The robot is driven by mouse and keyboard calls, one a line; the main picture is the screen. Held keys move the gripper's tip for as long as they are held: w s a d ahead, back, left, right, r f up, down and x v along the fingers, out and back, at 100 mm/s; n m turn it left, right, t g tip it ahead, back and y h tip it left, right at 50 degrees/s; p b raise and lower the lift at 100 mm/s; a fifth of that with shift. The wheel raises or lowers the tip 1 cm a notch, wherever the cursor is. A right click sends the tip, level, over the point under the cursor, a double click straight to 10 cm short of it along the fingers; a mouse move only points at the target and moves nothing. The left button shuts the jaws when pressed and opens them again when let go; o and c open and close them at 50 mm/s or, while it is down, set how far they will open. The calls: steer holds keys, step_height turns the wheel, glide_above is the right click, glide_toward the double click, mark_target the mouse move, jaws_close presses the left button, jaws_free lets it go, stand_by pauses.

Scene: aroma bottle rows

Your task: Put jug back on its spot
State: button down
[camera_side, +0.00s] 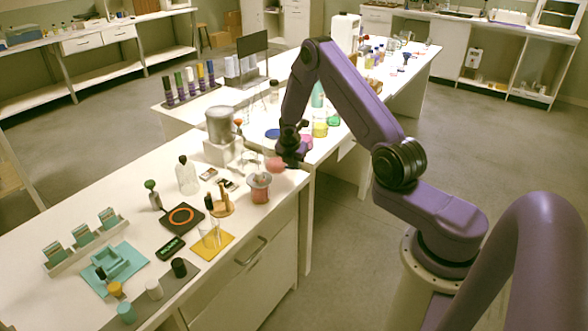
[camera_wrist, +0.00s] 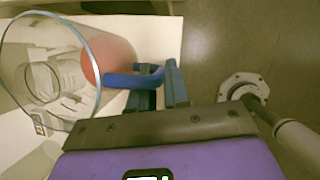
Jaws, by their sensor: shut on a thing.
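The jug is clear glass with a blue handle and red at its base end. It fills the left of the wrist view (camera_wrist: 112,62), its round mouth toward the left. In the side view the jug's pinkish-red part (camera_side: 275,164) shows beside my gripper (camera_side: 291,158), over the white bench near its right edge. In the wrist view my gripper (camera_wrist: 162,88) is shut on the blue handle (camera_wrist: 135,79). I cannot tell for certain which marked place is the jug's spot, or whether the jug touches the bench.
A glass cup with red contents (camera_side: 259,187) stands close in front. A grey cylinder on a white block (camera_side: 219,125) is to the left. A yellow mat (camera_side: 222,246) and a black scale (camera_side: 170,223) are nearer.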

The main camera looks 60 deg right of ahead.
steer(key=shift+f, duration=1.2)
steer(key=shift+f, duration=0.1)
steer(key=c, duration=1.1)
jaws_free()
